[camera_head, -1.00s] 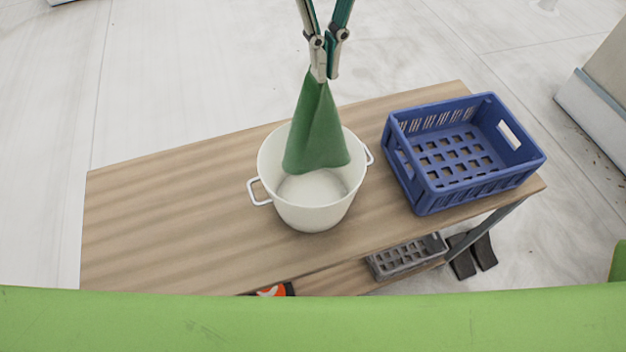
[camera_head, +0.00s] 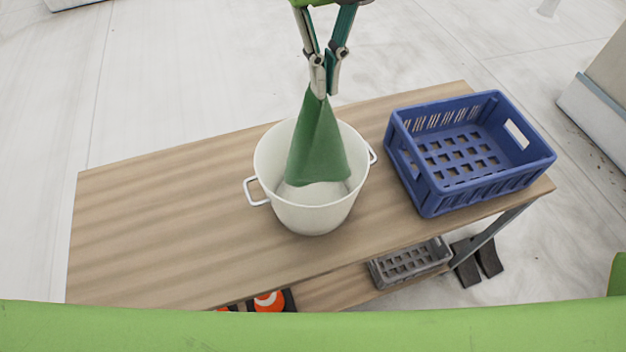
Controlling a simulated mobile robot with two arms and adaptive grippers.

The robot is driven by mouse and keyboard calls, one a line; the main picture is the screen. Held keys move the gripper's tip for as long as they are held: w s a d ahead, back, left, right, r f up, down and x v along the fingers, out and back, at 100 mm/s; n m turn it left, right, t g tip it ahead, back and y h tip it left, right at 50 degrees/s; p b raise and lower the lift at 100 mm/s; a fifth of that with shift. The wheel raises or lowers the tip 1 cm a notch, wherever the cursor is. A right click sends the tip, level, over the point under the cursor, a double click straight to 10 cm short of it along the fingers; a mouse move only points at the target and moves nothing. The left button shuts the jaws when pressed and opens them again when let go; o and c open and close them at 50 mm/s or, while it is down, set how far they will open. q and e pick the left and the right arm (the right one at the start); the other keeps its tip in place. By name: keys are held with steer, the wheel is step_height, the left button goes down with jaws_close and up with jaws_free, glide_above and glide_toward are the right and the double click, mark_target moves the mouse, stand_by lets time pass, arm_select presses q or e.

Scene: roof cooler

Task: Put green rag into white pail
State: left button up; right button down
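The green rag (camera_head: 318,150) hangs down from my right gripper (camera_head: 322,92), which is shut on its top end. The rag's lower part hangs inside the opening of the white pail (camera_head: 314,214). The pail stands upright on the wooden table, with a handle on each side. I cannot tell whether the rag touches the pail's bottom. The gripper is above the pail's far rim in the picture. My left gripper is not in view.
A blue crate (camera_head: 485,190) stands to the right of the pail on the wooden table (camera_head: 150,235). The table's left part is clear. A grey crate (camera_head: 410,262) and an orange item (camera_head: 268,301) are on the lower shelf.

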arm_select(q)
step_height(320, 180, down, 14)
steer(key=b, duration=1.4)
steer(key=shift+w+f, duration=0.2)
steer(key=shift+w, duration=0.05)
arm_select(e)
step_height(320, 180, down, 17)
stand_by(0.6)
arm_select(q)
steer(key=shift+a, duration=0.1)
arm_select(e)
steer(key=shift+f, duration=0.25)
arm_select(q)
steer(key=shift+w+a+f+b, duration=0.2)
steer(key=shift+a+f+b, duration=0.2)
steer(key=shift+b, duration=0.3)
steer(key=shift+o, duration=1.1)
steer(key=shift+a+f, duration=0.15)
arm_select(e)
steer(key=w+a+f, duration=0.1)
steer(key=w+f, duration=0.3)
steer(key=shift+w+a, duration=0.15)
steer(key=shift+a, duration=0.15)
steer(key=c, duration=1)
jaws_free()
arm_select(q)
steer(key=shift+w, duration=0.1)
arm_select(e)
steer(key=shift+o, duration=0.2)
